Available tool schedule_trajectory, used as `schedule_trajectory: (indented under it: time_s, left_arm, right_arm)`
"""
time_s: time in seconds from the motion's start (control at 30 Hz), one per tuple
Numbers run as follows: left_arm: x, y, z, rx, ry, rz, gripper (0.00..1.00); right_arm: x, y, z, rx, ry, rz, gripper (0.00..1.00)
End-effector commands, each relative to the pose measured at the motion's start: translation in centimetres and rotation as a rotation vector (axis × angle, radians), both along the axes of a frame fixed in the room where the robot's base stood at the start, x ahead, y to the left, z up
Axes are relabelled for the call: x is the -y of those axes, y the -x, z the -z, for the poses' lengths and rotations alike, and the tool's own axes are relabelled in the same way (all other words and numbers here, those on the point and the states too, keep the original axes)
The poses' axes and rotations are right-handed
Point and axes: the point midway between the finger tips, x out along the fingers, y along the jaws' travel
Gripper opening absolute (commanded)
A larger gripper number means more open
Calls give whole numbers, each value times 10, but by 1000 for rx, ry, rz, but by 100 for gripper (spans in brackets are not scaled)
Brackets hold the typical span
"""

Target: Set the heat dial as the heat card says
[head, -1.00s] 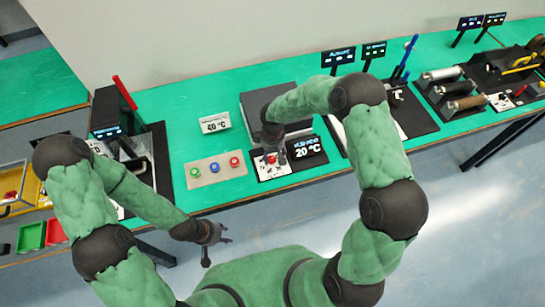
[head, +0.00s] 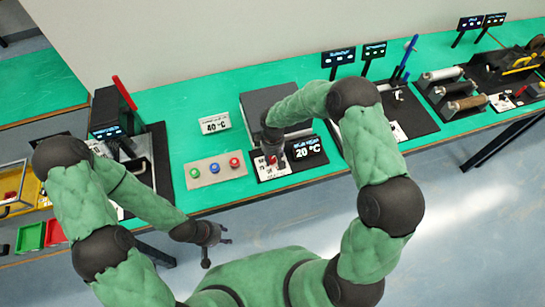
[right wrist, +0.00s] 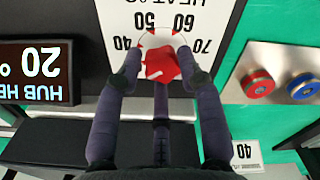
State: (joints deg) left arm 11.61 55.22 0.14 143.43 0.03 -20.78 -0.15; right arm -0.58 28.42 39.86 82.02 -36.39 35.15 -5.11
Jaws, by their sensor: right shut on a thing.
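The heat dial (right wrist: 160,64) is a red knob on a white panel, with printed marks 40, 50, 60 and 70 around it. My right gripper (right wrist: 160,72) is shut on it, with a fingertip on each side; which mark the knob points to I cannot tell. The heat display (head: 308,148) reads 20 °C, and it also shows upside down in the right wrist view (right wrist: 36,68). The heat card (head: 214,123), white and printed 40 °C, stands behind the button panel. My left gripper (head: 214,236) is open and empty in front of the bench.
A panel (head: 216,170) with green, blue and red buttons lies left of the dial. A grey block (head: 268,98) stands behind the dial. Other stations with rollers (head: 440,75) are to the right.

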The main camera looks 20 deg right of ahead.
Motion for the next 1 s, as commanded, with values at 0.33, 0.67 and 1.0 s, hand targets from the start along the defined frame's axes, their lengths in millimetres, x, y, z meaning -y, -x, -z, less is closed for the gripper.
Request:
schedule_trajectory:
  time_s: [0.33, 0.67, 1.0]
  left_arm:
    - [0, 0, 5, 0, 0, 0, 40]
    - [0, 0, 19, 0, 0, 0, 40]
    - [0, 0, 48, 0, 0, 0, 40]
  right_arm:
    - [0, 6, 4, -15, 3, 40, 5]
    - [0, 8, 7, -20, 4, 146, 5]
    - [-2, 10, 9, -22, 6, 432, 5]
